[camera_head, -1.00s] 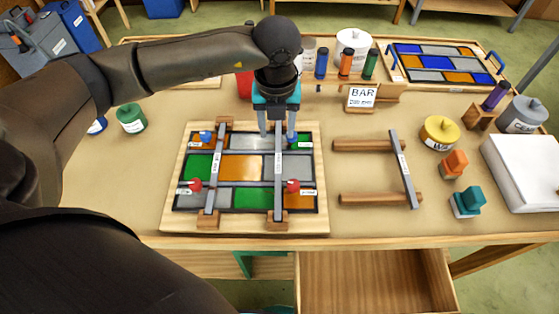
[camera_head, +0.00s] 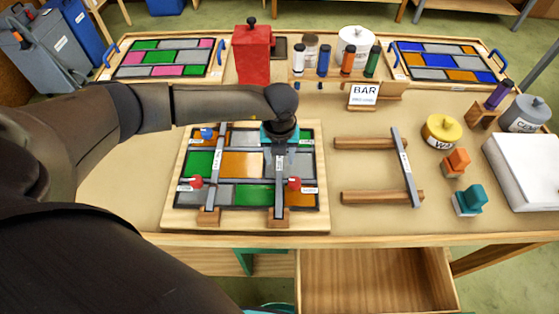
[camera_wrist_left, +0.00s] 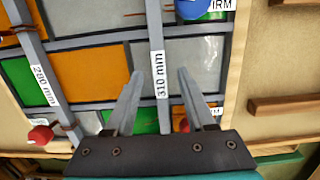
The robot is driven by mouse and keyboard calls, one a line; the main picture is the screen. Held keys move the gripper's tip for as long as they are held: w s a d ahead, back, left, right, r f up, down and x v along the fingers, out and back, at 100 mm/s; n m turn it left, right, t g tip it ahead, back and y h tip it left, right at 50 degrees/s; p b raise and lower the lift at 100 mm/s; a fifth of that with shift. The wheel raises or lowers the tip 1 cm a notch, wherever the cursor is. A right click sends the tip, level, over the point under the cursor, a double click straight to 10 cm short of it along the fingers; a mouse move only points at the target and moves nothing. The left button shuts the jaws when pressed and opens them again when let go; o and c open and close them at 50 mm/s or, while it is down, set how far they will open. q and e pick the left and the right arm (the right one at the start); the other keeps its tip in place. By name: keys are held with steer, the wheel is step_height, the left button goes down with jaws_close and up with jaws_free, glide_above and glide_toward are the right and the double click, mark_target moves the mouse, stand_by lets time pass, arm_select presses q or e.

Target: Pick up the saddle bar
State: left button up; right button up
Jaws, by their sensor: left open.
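The leaded panel (camera_head: 242,165) lies on a wooden board, with a grey saddle bar (camera_head: 279,190) labelled 310 mm across its right part and a second bar (camera_head: 214,180) across its left part, labelled 280 mm in the left wrist view (camera_wrist_left: 43,75). A third bar (camera_head: 404,165) rests on two wooden pegs at the right. My left gripper (camera_head: 280,151) is over the 310 mm bar. In the left wrist view its open fingers (camera_wrist_left: 160,78) stand on either side of this bar (camera_wrist_left: 157,55), apart from it. My right gripper is not in view.
Red-topped ties (camera_head: 293,183) and blue-topped ones sit by the bars. A red container (camera_head: 251,55), bottles and a BAR sign (camera_head: 364,96) stand behind the panel. At the right are a yellow tin (camera_head: 440,131) and a white block (camera_head: 525,170). A drawer (camera_head: 375,280) is open in front.

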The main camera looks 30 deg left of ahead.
arm_select(q)
steer(key=shift+f, duration=0.15)
jaws_close()
stand_by(0.4)
steer(key=shift+w, duration=0.15)
stand_by(0.8)
